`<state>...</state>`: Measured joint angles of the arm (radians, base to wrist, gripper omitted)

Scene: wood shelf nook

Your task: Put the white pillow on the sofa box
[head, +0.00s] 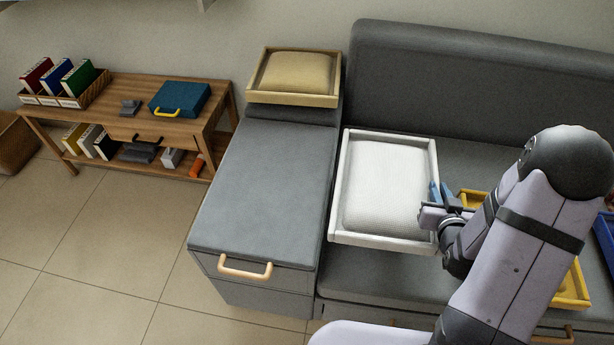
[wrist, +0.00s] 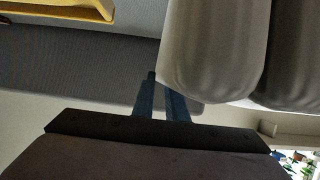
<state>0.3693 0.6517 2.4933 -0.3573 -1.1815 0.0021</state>
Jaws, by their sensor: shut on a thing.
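The white pillow (head: 385,187) lies inside a shallow white tray (head: 380,240) over the left end of the grey sofa seat in the head view. I cannot tell whether the tray touches the seat. My gripper (head: 440,193) is at the tray's right wall, its blue fingers shut on that wall. The fingers also show in the wrist view (wrist: 161,98), close together; what they grip is unclear there. The grey sofa box (head: 265,180) stands left of the tray, its flat top bare, with a wooden handle (head: 245,267) on its front.
A tan cushion in a wooden tray (head: 292,98) sits behind the box's bare top. A wooden bench (head: 130,125) stands left, beyond clear floor.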

